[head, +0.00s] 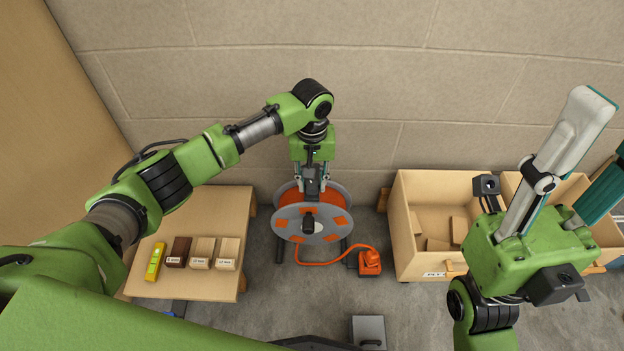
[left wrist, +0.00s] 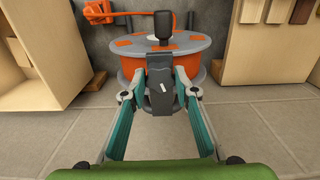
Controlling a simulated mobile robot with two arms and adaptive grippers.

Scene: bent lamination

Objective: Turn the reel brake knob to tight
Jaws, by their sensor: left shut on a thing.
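The reel (head: 312,212) stands on the floor by the wall, with grey flanges and an orange drum. It also shows in the left wrist view (left wrist: 150,68). My left gripper (head: 311,186) reaches down to its wall side. In the left wrist view, my left gripper (left wrist: 159,88) is shut on the dark grey brake knob (left wrist: 160,99), one finger on each side. A short white mark shows on the knob's face; I cannot read a tight label. My right gripper (head: 606,130) is raised at the right, open and empty, fingers spread.
An orange cable runs from the reel to an orange box (head: 370,263) on the floor. A low wooden table (head: 190,291) with labelled wood blocks stands left. Wooden bins (head: 404,235) stand right. The wall is close behind the reel.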

